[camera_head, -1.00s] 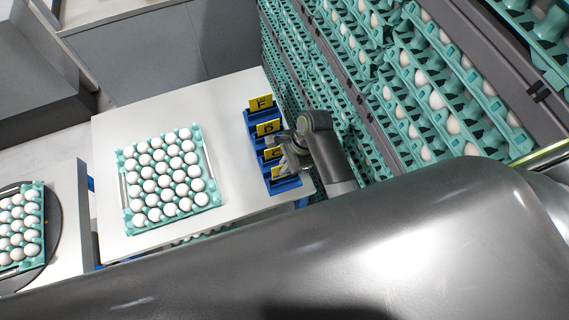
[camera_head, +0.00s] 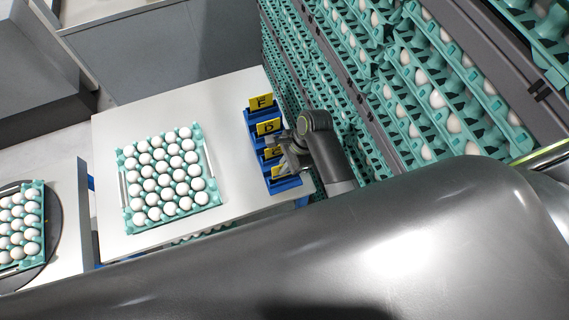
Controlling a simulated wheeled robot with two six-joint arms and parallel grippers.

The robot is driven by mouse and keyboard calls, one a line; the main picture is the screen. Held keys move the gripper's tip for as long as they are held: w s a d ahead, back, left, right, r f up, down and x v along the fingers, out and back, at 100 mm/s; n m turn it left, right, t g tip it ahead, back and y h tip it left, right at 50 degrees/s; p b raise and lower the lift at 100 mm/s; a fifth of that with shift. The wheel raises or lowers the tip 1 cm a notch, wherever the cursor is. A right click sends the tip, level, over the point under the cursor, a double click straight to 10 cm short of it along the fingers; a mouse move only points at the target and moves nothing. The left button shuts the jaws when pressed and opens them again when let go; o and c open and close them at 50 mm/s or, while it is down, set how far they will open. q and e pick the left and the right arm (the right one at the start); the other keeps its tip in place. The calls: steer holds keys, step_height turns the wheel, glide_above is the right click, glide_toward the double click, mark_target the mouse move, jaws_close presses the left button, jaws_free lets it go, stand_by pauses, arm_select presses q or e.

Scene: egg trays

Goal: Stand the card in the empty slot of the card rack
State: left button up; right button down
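The blue card rack (camera_head: 286,185) stands along the right edge of the white table. Yellow cards stand in it: one marked F (camera_head: 261,102) at the back, one marked D (camera_head: 268,127) in front of it, then a third (camera_head: 271,153), partly covered by my gripper. Another yellow card (camera_head: 279,172) is at the front slot, right by the fingers, slightly tilted. My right gripper (camera_head: 286,160) is over the front part of the rack, beside this card. Its fingers are small and partly hidden, so their grip on the card is unclear. My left gripper is not in view.
A teal tray (camera_head: 125,209) full of white eggs lies on the table left of the rack. Another egg tray (camera_head: 38,187) sits at far left. Shelves of egg trays (camera_head: 400,130) rise close on the right. The table between tray and rack is clear.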

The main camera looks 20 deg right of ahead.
steer(key=shift+f+b, duration=0.65)
steer(key=shift+f, duration=1.3)
steer(key=c, duration=1.6)
jaws_free()
steer(key=shift+o, duration=0.2)
steer(key=shift+d+r, duration=0.1)
steer(key=v, duration=1.1)
steer(key=shift+r+b, duration=0.35)
steer(key=shift+r, duration=0.05)
